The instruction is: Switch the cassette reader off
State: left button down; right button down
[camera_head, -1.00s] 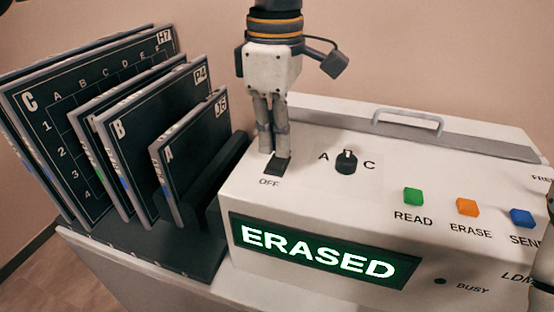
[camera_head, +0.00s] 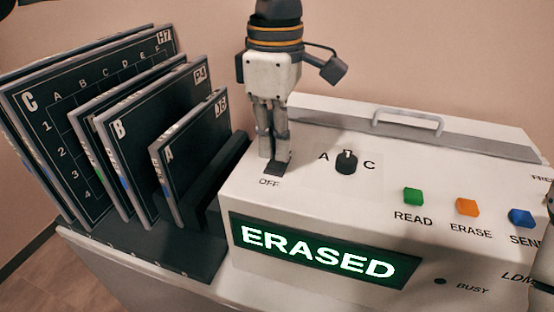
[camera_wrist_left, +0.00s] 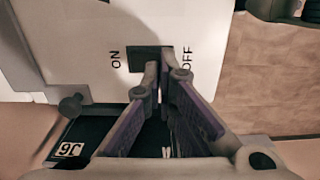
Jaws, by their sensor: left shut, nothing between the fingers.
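The cassette reader (camera_head: 320,210) is a white console. Its green display (camera_head: 325,252) is lit and reads ERASED. The dark power switch (camera_head: 276,169) sits at its left end, with OFF printed at the near side. In the left wrist view the switch (camera_wrist_left: 139,58) lies between the words ON and OFF. My left gripper (camera_head: 274,158) points down with its fingers closed and empty; its tips are at the switch and hide part of it. In the wrist view the closed tips (camera_wrist_left: 161,78) overlap the switch's OFF-side half. Contact is hard to confirm.
Black cassettes (camera_head: 120,140) labelled A, B and C stand in a dark rack (camera_head: 150,250) left of the gripper. A selector knob (camera_head: 346,162), then green (camera_head: 413,195), orange (camera_head: 467,207) and blue (camera_head: 522,218) buttons lie to the right. A handle (camera_head: 408,118) stands behind.

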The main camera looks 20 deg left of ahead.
aim_at(276, 162)
pick_arm(q)
jog(key=shift+f, duration=0.75)
dwell(0.3)
jog(key=shift+r, duration=3.55)
